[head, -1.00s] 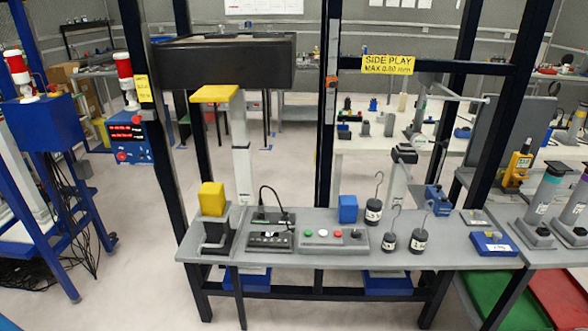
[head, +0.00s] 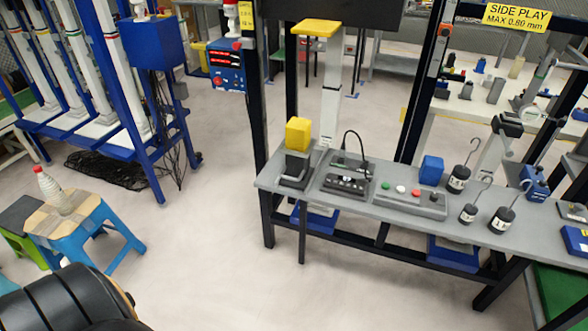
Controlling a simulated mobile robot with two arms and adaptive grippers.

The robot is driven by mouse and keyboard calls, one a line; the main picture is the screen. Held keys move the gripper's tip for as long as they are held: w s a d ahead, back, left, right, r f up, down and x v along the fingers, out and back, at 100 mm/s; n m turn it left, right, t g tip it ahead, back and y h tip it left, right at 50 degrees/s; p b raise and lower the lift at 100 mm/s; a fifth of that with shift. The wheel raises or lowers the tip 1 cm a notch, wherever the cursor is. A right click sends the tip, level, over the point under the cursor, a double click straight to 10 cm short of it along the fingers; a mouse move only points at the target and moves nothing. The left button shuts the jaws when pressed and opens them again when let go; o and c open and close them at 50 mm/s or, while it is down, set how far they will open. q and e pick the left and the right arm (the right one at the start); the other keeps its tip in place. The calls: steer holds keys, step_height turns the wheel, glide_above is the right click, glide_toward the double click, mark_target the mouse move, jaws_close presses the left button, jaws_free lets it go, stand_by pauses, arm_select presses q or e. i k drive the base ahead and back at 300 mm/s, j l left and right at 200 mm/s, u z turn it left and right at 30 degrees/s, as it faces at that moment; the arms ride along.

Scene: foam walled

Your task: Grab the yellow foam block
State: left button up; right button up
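The yellow foam block (head: 298,134) stands upright at the left end of the grey bench (head: 345,209) in the head view. It rests on a dark grey holder (head: 296,167). A flat yellow pad (head: 316,27) sits above it on top of a light column behind the bench. Neither of my grippers is in view. Nothing touches the block from above or from the front.
Right of the block are a control box (head: 348,184), a button panel (head: 410,199), a blue block (head: 431,171) and hooked weights (head: 458,179). Dark frame posts rise behind the bench. A blue stool (head: 87,234) stands left. Floor before the bench is clear.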

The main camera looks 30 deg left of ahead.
mark_target(298, 130)
steer(key=i+l+u, duration=0.1)
steer(key=u, duration=0.3)
steer(key=i+l+u, duration=0.1)
steer(key=u, duration=0.3)
steer(key=k+l, duration=0.05)
steer(key=l, duration=0.05)
